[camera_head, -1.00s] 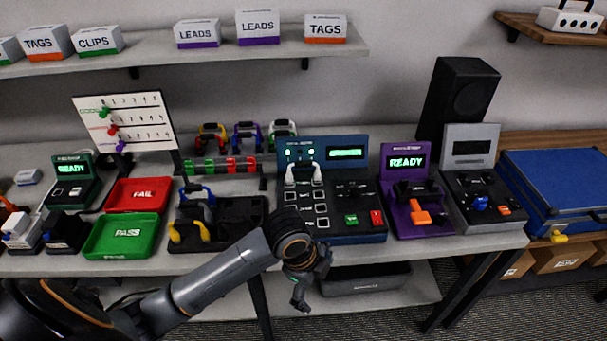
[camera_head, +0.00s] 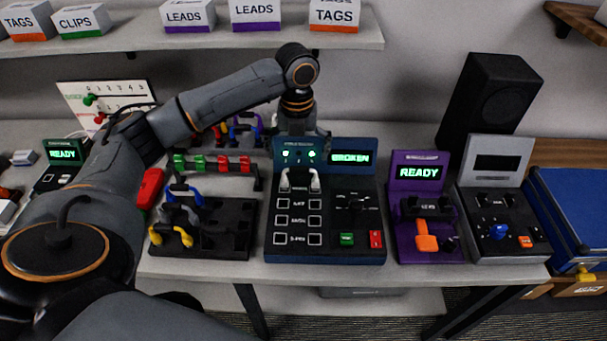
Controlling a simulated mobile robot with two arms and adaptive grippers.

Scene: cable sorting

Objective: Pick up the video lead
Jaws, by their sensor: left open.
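No lead carries a name I can read, so I cannot tell which is the video lead. A white lead (camera_head: 285,181) stands plugged into the top of the blue-black tester (camera_head: 328,252), whose screen reads BROKEN. A blue-ended lead (camera_head: 180,189) and a yellow-ended lead (camera_head: 171,236) sit in the black holder (camera_head: 234,226). At the back, a purple-ended lead (camera_head: 246,123) is partly hidden by my left arm. My left gripper (camera_head: 297,130) is open, pointing down at the tester's upper rear edge, with no lead visible in it. My right gripper is out of view.
A rail of green and red clips (camera_head: 212,164) lies behind the holder. Right of the tester are a purple READY station (camera_head: 403,219), a grey device (camera_head: 510,246) and a tall black speaker (camera_head: 487,105). The wall shelf (camera_head: 350,37) hangs above. My left arm covers the table's left part.

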